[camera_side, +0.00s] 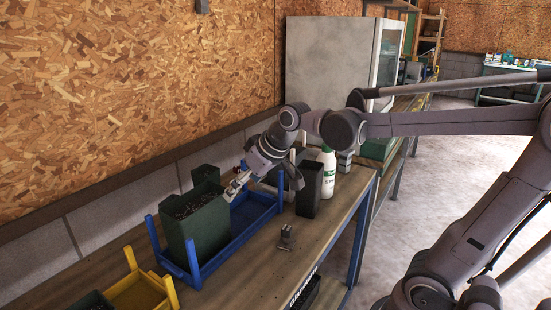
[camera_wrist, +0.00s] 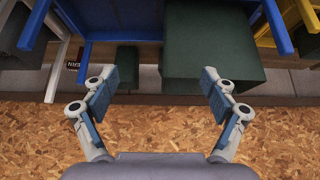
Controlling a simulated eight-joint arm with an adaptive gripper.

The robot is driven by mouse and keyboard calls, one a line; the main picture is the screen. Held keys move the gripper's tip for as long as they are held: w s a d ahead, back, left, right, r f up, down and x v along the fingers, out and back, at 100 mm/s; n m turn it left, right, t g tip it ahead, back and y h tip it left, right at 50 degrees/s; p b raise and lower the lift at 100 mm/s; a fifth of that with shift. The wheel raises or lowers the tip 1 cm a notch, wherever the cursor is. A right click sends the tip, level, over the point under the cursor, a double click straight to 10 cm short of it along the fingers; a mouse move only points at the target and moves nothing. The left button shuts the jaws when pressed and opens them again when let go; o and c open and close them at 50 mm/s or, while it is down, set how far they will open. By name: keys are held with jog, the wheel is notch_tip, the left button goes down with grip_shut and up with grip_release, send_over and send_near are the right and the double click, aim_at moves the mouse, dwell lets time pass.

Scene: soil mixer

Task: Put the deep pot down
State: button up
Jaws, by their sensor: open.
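The deep pot (camera_side: 196,238) is a tall dark green square pot filled with dark soil. It stands upright in the left end of the blue tray (camera_side: 238,237); in the wrist view the large green pot (camera_wrist: 208,45) is right of centre. A smaller green pot (camera_side: 205,174) shows behind it, also seen in the wrist view (camera_wrist: 126,66). My gripper (camera_side: 237,186) is open just right of the deep pot, near its rim. In the wrist view my fingers (camera_wrist: 158,90) are spread wide with nothing held between them. Exact contact with the pot cannot be told.
A black square pot (camera_side: 309,190) and a white bottle (camera_side: 327,172) stand right of the tray. A yellow tray (camera_side: 139,291) is at the left. A small metal part (camera_side: 286,237) lies on the bench. The blue tray's right part is bare. The wall is close behind.

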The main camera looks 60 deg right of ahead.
jog(key=s+a+f, duration=0.3)
jog(key=s+f, duration=0.3)
jog(key=s, duration=0.5)
jog(key=shift+s+f, duration=0.25)
jog(key=shift+f, duration=0.1)
